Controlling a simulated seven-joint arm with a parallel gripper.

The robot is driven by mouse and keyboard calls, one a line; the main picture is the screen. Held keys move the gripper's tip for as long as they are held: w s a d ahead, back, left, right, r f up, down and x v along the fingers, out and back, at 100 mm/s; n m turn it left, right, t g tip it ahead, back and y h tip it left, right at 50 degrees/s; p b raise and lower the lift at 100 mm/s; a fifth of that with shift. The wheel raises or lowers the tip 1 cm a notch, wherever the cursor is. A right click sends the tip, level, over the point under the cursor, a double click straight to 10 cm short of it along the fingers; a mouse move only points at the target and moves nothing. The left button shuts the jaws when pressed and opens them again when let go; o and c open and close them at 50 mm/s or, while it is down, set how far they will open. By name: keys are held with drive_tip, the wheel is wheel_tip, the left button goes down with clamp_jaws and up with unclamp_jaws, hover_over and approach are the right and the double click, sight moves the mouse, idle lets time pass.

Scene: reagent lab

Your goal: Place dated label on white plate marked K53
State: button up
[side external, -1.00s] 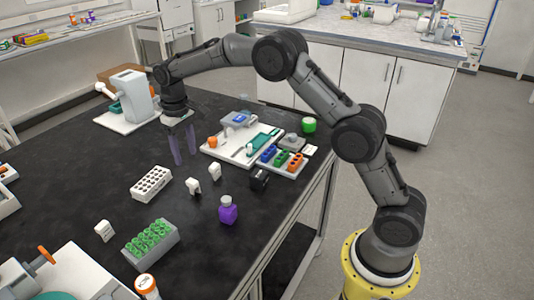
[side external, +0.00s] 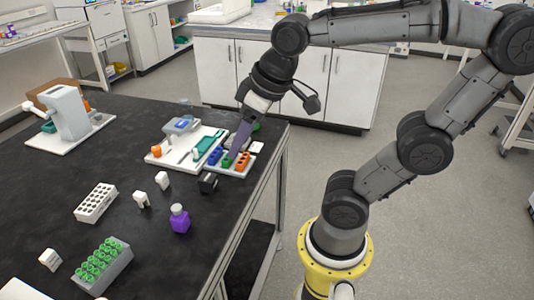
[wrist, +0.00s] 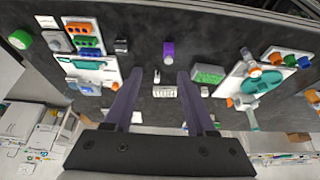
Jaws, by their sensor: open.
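My gripper (side external: 235,152) is open and empty, its grey-purple fingers pointing down over the coloured rack at the table's right edge. In the wrist view the gripper (wrist: 157,78) shows both fingers spread with nothing between them. A small flat white piece (side external: 257,147) lies beside the coloured rack, right of the fingertips; it also shows in the wrist view (wrist: 46,21). No date or K53 marking is readable, so I cannot tell which is the label or plate.
A white tray (side external: 160,160) with small tools lies left of the coloured rack (side external: 243,161). The table's middle left is clear.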

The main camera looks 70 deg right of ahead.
drive_tip(key=shift+o, duration=0.7)
drive_tip(key=shift+t, duration=0.4)
drive_tip(key=s, duration=0.1)
drive_tip(key=s+f, duration=0.1)
drive_tip(key=s, duration=0.1)
drive_tip(key=s+f, duration=0.1)
drive_tip(key=shift+s+f, duration=0.2)
drive_tip(key=shift+s, duration=0.2)
drive_tip(key=shift+o, duration=1)
drive_tip(key=shift+s+f, duration=0.15)
